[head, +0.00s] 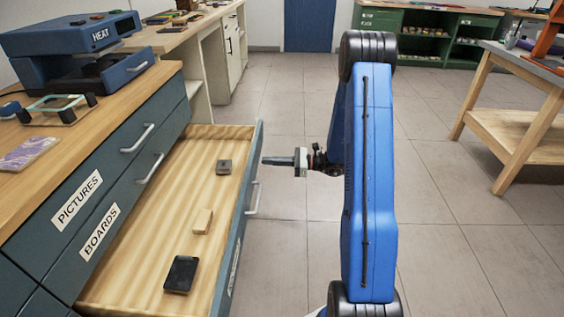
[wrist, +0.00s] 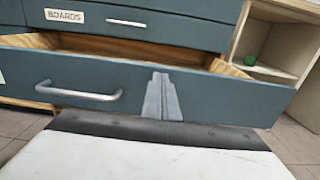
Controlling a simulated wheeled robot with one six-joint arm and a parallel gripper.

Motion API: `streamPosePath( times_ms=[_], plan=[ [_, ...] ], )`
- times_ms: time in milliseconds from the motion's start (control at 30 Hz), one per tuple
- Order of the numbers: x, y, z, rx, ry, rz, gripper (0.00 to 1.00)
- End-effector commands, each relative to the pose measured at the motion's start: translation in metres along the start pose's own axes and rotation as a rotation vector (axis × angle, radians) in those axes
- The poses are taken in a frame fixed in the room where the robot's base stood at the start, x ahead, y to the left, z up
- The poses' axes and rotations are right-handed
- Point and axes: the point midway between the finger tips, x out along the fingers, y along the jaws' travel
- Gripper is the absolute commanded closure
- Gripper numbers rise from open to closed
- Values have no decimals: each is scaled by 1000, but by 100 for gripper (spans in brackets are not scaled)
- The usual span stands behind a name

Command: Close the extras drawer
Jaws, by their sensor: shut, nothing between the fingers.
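A wide drawer (head: 250,215) with a blue-grey front and wooden inside stands pulled out, below the drawers labelled PICTURES and BOARDS. Its own label is seen too edge-on to read. In the wrist view its front (wrist: 225,92) spans the picture, with a silver bar handle (wrist: 78,92) at left. The handle also shows in the head view (head: 254,198). My gripper (head: 266,161) is shut and empty, pointing at the outer face of this front, beyond the handle in the head view. In the wrist view its fingers (wrist: 162,97) lie right of the handle. I cannot tell whether they touch.
The drawer holds a dark box (head: 224,167), a tan block (head: 203,221) and a black flat item (head: 181,274). A blue HEAT press (head: 75,50) stands on the counter. A wooden workbench (head: 525,105) is at right. Open tiled floor lies between.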

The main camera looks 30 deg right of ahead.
Motion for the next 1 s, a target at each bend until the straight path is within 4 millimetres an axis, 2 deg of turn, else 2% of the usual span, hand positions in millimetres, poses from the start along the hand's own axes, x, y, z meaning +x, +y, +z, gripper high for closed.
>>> streamPosePath(
  times_ms=[200, 767, 867, 1000],
  plan=[
    [24, 0, 0, 0, 0, 1, 100],
    [31, 0, 0, 0, 0, 0, 100],
    [36, 0, 0, 0, 0, 2, 100],
    [52, 0, 0, 0, 0, 2, 100]
  ],
)
